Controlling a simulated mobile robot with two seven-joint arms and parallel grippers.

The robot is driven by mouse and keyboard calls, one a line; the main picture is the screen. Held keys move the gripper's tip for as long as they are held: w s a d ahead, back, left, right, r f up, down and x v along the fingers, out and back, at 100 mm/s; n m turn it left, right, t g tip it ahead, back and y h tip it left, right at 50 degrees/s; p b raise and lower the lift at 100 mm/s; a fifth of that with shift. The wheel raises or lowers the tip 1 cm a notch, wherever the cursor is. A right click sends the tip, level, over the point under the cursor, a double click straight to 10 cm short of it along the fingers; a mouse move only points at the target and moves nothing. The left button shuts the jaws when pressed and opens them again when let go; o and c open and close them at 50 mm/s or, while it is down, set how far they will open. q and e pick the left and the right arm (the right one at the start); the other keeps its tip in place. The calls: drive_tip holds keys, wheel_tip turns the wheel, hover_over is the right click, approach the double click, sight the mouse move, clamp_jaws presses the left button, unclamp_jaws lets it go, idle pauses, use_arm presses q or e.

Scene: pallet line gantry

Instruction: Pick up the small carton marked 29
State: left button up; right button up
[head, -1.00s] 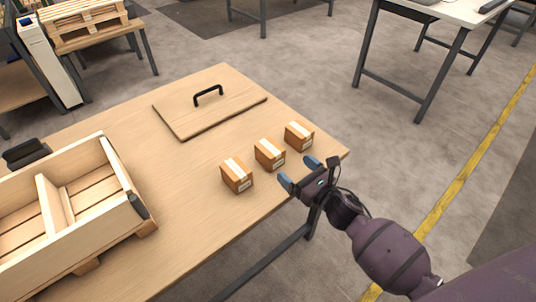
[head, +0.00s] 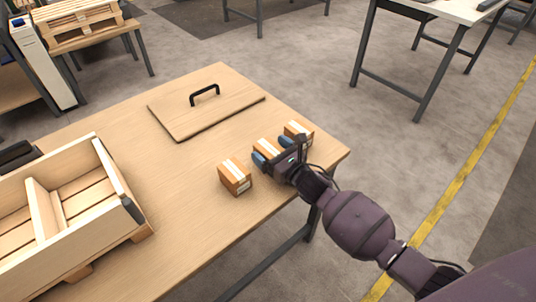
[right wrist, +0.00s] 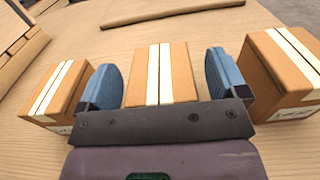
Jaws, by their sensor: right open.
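Three small brown cartons with pale tape stand in a row on the wooden table: a left one (head: 235,178), a middle one (head: 266,147) and a right one (head: 298,130). Their printed labels are too small to read, so I cannot tell which is marked 29. My right gripper (head: 273,153) is open at the middle carton. In the right wrist view, its blue fingers (right wrist: 165,75) stand on either side of the middle carton (right wrist: 180,72), with small gaps. The left carton (right wrist: 55,88) and right carton (right wrist: 285,70) are outside the fingers. My left gripper is not in view.
A wooden board with a black handle (head: 205,118) lies behind the cartons. A divided wooden crate (head: 110,165) stands at the left of the table (head: 185,215). The neighbouring cartons stand close outside the fingers. The table's right edge is near the right carton.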

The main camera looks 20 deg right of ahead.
drive_tip(key=shift+w+a, duration=0.2)
drive_tip(key=shift+w, duration=0.3)
drive_tip(key=shift+c, duration=0.4)
